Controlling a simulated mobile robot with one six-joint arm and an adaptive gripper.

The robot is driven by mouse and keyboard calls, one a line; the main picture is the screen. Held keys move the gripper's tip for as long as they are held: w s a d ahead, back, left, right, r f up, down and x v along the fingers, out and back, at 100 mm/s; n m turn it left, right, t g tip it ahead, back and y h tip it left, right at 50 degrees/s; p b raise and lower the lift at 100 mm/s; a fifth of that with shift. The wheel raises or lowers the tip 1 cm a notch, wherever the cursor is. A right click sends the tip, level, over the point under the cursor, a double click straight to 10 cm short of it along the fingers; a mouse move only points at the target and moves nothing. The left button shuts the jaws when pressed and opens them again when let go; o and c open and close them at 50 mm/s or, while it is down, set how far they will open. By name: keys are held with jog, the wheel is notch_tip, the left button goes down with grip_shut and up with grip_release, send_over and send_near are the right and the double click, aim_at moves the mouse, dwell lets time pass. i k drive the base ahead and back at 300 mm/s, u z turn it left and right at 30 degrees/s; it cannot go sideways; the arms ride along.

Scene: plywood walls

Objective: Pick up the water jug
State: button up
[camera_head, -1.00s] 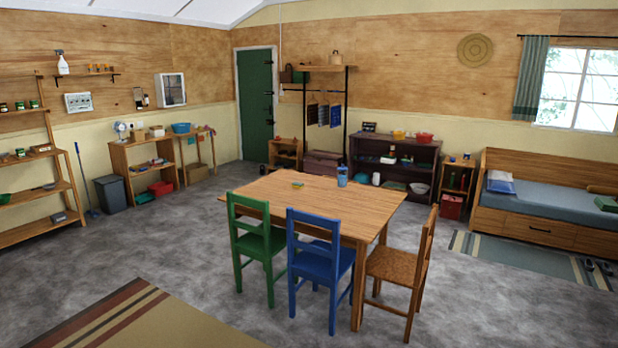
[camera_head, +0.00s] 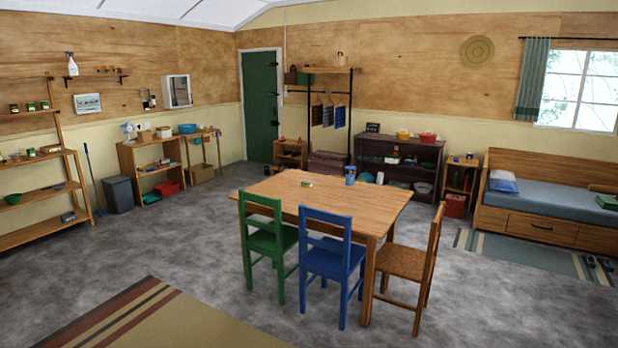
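A small blue vessel (camera_head: 350,175) stands upright on the wooden table (camera_head: 290,190), toward its far right side. It may be the water jug, but it is too small to make out a handle or spout. A small green and yellow item (camera_head: 307,184) lies on the table to its left. My gripper is not in view.
A green chair (camera_head: 265,240), a blue chair (camera_head: 330,258) and a brown chair (camera_head: 405,263) stand along the table's near and right sides. Shelves line the walls. A striped rug (camera_head: 160,320) lies in front; grey floor (camera_head: 190,240) is open to the left.

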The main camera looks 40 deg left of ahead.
aim_at(350, 175)
jog(key=k, duration=0.15)
jog(key=u, duration=1.4)
jog(key=k, duration=0.9)
jog(key=z, duration=0.15)
jog(key=i, duration=0.7)
jog(key=z, duration=0.05)
